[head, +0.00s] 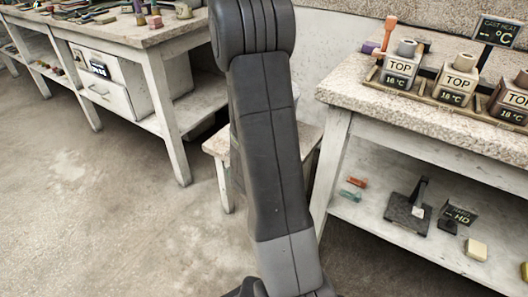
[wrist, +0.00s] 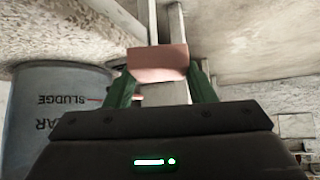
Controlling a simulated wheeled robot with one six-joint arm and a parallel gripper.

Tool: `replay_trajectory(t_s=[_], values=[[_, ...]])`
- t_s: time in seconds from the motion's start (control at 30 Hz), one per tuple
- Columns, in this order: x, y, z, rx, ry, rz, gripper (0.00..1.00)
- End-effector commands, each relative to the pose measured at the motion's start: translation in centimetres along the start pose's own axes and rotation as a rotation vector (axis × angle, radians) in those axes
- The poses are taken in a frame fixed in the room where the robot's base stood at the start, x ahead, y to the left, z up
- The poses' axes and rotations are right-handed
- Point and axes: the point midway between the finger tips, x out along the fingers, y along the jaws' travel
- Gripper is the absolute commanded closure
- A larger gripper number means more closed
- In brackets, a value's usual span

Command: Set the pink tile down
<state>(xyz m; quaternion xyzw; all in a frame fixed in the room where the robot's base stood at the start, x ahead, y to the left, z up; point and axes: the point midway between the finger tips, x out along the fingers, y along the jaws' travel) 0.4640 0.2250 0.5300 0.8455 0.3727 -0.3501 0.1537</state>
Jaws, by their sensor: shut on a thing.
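The pink tile (wrist: 158,64) shows in the wrist view, between the two green fingers of my gripper (wrist: 162,85). The gripper is shut on it. The tile looks flat and pinkish, with its broad face toward the camera. A pale post or leg stands behind it, and I cannot tell how far off that is. In the head view my dark arm rises through the middle of the picture, and neither the fingers nor the tile can be made out there.
A grey bin marked SLUDGE (wrist: 55,115) stands left in the wrist view. In the head view, a stone-topped bench (head: 440,125) with several TOP blocks is at right, a low stool (head: 218,146) behind my arm, and another workbench (head: 125,38) at left. Open floor (head: 90,200) lies front left.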

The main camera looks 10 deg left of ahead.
Motion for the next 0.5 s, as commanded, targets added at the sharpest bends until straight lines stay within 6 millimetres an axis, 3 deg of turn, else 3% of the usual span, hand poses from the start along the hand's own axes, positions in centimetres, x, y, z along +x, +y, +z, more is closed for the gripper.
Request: replay_trajectory(t_s=[0.5], values=[[2.8,10.0,-2.9,0.0,0.0,0.004,0.78]])
